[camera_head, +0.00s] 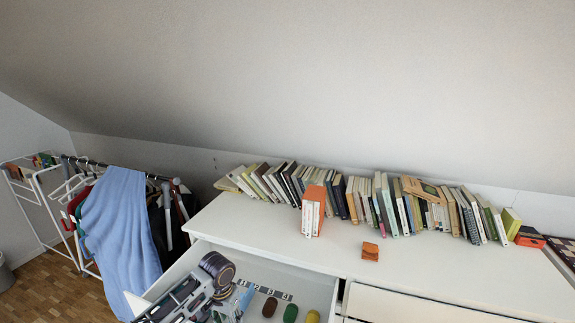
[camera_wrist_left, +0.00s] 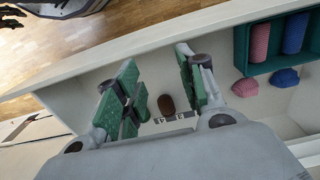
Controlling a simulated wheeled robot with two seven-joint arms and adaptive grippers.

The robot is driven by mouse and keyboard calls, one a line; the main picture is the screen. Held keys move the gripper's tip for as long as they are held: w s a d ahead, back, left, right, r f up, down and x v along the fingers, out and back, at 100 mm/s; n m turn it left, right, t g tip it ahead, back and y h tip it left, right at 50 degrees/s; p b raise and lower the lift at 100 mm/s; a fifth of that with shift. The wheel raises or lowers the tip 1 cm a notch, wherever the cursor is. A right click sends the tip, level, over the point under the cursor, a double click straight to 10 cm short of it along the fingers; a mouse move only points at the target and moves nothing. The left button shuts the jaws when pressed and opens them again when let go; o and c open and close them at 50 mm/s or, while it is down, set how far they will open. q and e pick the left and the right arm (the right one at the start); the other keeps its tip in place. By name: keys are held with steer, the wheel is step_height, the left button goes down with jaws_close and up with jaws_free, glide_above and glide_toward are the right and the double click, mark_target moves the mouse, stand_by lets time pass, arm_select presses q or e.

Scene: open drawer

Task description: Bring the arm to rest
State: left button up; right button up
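The open white drawer (camera_head: 310,286) sticks out from the front of the white dresser (camera_head: 225,221). My left arm (camera_head: 185,298) reaches over the drawer's left part and hides some of its inside. In the left wrist view my left gripper (camera_wrist_left: 155,80) has its two green-padded fingers spread well apart, with nothing held between them. A brown oval item (camera_wrist_left: 166,105) lies in the drawer beyond the gap between the fingers, apart from them. My right gripper is not in view.
Brown (camera_head: 270,307), green (camera_head: 290,313) and yellow (camera_head: 312,317) items lie in the drawer. A teal container (camera_wrist_left: 260,62) holds pink and blue pieces. Books (camera_head: 386,205) line the dresser top, with an orange box (camera_head: 370,251) in front. A clothes rack (camera_head: 122,225) stands left.

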arm_select(q)
steer(key=shift+s+d+f, duration=0.2)
steer(key=shift+s+d, duration=0.25)
steer(key=shift+d, duration=0.05)
steer(key=shift+s+d+f, duration=0.2)
steer(key=shift+s+d, duration=0.25)
steer(key=s+d+t+h, duration=0.2)
steer(key=s+d, duration=0.1)
steer(key=s, duration=0.8)
steer(key=s+a+r+n+t+y, duration=0.15)
steer(key=s+a+r, duration=0.25)
steer(key=s+a, duration=0.45)
step_height(320, 180, down, 33)
steer(key=s+a+g, duration=0.1)
steer(key=a, duration=0.2)
steer(key=s+a+f, duration=0.3)
steer(key=s+f, duration=0.7)
steer(key=s+a+f+g+y, duration=0.1)
steer(key=s+a+f, duration=0.3)
steer(key=s+f, duration=0.5)
steer(key=shift+s+a+f, duration=0.2)
steer(key=shift+s+f, duration=0.2)
steer(key=shift+s, duration=0.8)
